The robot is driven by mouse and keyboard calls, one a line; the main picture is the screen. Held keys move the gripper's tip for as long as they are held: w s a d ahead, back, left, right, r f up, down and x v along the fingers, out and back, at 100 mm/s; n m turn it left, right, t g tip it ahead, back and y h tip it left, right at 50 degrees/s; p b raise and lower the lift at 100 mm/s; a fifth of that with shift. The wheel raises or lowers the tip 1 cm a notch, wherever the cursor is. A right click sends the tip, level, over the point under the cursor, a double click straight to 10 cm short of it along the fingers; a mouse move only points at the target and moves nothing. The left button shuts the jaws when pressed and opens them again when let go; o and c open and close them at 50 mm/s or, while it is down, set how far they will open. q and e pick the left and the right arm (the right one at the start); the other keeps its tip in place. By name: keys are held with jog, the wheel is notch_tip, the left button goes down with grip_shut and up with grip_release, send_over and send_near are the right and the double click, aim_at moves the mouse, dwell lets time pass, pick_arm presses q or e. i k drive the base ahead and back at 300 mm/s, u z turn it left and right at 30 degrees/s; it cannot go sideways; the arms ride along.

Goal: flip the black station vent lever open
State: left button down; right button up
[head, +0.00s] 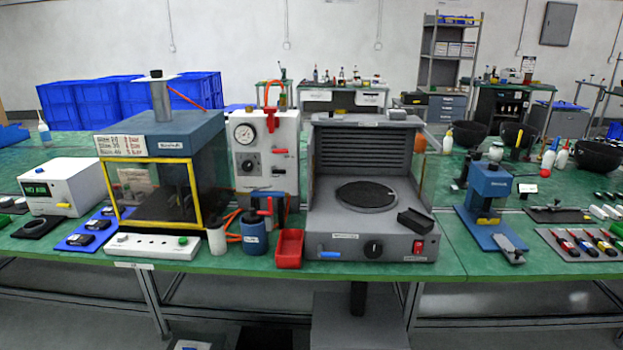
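A dark grey station (330,220) stands on the green bench at the centre, with a slatted back wall and a round black plate (366,195). Its front face carries a blue handle (329,255), a black knob (374,249) and a red switch (418,247). A black tilted piece (416,221) sits at its right side. Left of it, a white gauge panel (250,165) has a red lever (271,120) on its upper right. I cannot tell which part is the vent lever. Neither of my grippers is in view.
A yellow-framed chamber (150,158) with a chimney (160,98) stands left. A red bin (289,248) and a blue bottle (253,232) stand near the station's left side. A blue press (489,190) stands to its right. The bench strip between station and press is clear.

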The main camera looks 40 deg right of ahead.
aim_at(274, 170)
jog(key=z, duration=1.55)
jog(key=i, duration=0.5)
